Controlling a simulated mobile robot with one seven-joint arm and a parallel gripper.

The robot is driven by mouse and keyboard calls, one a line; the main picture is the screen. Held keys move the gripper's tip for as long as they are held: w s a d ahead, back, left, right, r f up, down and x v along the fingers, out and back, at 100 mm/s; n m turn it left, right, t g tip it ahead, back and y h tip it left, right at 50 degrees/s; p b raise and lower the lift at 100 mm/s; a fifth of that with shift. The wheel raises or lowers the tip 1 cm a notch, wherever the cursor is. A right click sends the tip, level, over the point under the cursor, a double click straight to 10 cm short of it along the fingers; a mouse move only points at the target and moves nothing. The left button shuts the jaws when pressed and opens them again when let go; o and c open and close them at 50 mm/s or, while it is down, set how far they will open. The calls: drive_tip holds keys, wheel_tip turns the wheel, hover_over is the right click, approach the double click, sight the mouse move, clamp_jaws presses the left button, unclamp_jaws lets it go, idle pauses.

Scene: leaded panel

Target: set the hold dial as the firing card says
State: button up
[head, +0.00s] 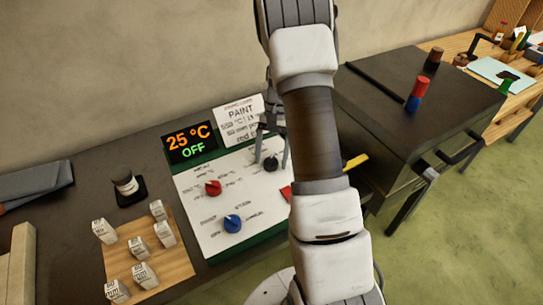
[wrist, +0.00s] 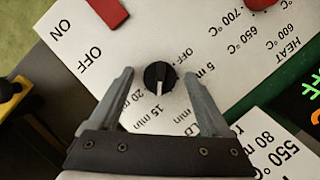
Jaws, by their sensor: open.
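The hold dial is a small black round knob (wrist: 157,76) on the white control panel, with a white pointer line. In the wrist view the pointer aims down the picture, near the "15 min" marking; "20 min" lies to its left and "5 min" to its right. The dial also shows dark in the head view (head: 271,163). My gripper (wrist: 159,84) is open, one finger on each side of the dial; contact is not visible. The firing card (head: 238,120) stands behind the panel. It reads "PAINT"; its smaller lines are partly hidden or too small to read surely.
The display (head: 190,143) shows 25 °C and OFF. A red dial (head: 213,187) and a blue dial (head: 232,223) sit left of the hold dial. A red switch (wrist: 108,11) is close by. A dark kiln-like box (head: 415,105) stands to the right.

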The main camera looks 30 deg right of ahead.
drive_tip(key=v, duration=1.7)
drive_tip(key=shift+r+p, duration=0.15)
drive_tip(key=shift+p, duration=0.15)
drive_tip(key=shift+w+d, duration=0.1)
drive_tip(key=shift+w, duration=0.05)
